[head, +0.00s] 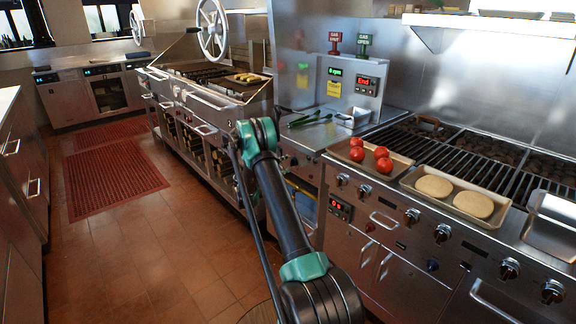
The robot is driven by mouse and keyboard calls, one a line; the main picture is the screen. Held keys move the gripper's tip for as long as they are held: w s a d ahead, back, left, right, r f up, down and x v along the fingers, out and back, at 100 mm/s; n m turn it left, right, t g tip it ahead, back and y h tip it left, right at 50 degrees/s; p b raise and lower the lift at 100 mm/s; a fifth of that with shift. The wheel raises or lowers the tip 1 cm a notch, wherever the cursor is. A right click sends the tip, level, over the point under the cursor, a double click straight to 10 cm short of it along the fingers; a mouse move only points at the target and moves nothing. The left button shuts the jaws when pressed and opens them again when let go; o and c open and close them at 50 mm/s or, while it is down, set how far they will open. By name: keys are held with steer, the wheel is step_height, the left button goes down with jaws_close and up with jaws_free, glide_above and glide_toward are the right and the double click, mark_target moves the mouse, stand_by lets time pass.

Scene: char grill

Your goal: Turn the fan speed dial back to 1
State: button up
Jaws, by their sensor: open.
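I cannot pick out the fan speed dial for certain in the head view. An upright steel control panel (350,88) stands at the back, left of the grill. It carries a small green-lit display (335,71) that seems to read in rpm, a yellow label (334,89) and a red-lit display (367,82). No dial marking is readable at this size. My arm rises from the bottom centre to a green joint left of this panel. My gripper cannot be made out; it seems hidden behind the arm.
The char grill (470,160) is at right, with a tray of tomatoes (338,154), a tray of round buns (413,187) and several front knobs (442,233). Green tongs (310,118) lie on the steel counter.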

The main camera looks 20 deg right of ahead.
steer(key=v, duration=1)
steer(key=shift+r, duration=0.1)
steer(key=s+r+m+g+y, duration=0.1)
steer(key=s+r+y, duration=0.3)
steer(key=s, duration=0.5)
steer(key=s+r+m+g+y, duration=0.1)
steer(key=s+r+y, duration=0.35)
steer(key=s, duration=0.45)
steer(key=s+a+f+y, duration=0.1)
steer(key=s+a, duration=0.3)
steer(key=s, duration=0.6)
steer(key=s+a+f+m+y, duration=0.1)
steer(key=s+a+y, duration=0.3)
steer(key=s, duration=0.6)
steer(key=s+a+f+m+y, duration=0.1)
steer(key=s+a+y, duration=0.2)
steer(key=s, duration=0.7)
steer(key=shift+a+f, duration=0.25)
steer(key=shift+a, duration=0.9)
